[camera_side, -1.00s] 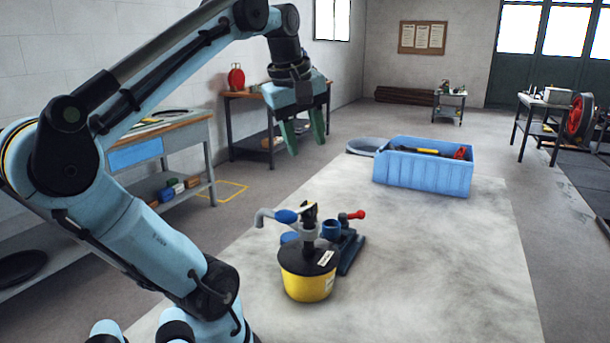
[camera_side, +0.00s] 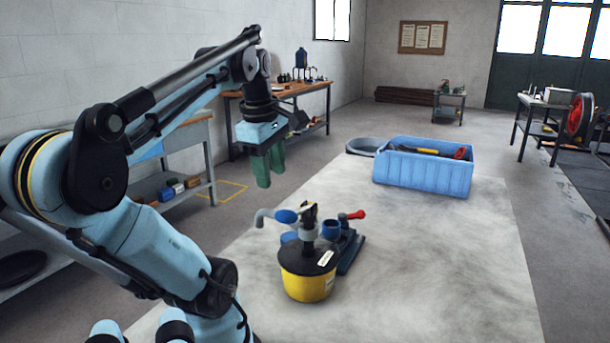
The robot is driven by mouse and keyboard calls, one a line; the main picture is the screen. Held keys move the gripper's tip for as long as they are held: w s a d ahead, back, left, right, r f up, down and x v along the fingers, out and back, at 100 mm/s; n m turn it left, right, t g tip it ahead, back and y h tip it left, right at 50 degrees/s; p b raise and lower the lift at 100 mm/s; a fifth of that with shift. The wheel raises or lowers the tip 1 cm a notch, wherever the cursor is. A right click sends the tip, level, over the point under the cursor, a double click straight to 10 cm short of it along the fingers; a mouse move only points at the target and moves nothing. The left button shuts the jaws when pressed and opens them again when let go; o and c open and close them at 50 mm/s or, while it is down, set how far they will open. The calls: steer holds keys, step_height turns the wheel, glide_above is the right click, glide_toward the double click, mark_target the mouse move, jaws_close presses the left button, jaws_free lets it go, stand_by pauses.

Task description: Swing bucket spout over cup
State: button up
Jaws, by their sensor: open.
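The yellow bucket (camera_side: 306,287) with a black lid stands upright on the pale floor slab. Its grey curved spout (camera_side: 262,215) reaches out to the left from the top, with a blue grip (camera_side: 286,216) along it, and its end turns down. A blue cup-like part (camera_side: 331,228) sits behind the bucket, on a dark blue stand. Another blue round piece (camera_side: 289,238) is partly hidden behind the bucket; I cannot tell which one is the cup. My gripper (camera_side: 270,174) is open and empty, its green fingers pointing down, above and apart from the spout in the picture.
A red-knobbed lever (camera_side: 355,215) rises at the stand's right. A blue crate (camera_side: 424,178) with tools stands farther back, beside a grey round tub (camera_side: 366,146). Workbenches line the left wall.

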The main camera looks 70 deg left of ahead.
steer(key=f, duration=0.3)
steer(key=w+a+f, duration=0.1)
steer(key=f, duration=0.5)
steer(key=shift+w+a+f, duration=0.15)
steer(key=shift+w+f, duration=0.05)
steer(key=shift+f, duration=0.2)
steer(key=shift+c, duration=0.3)
jaws_close()
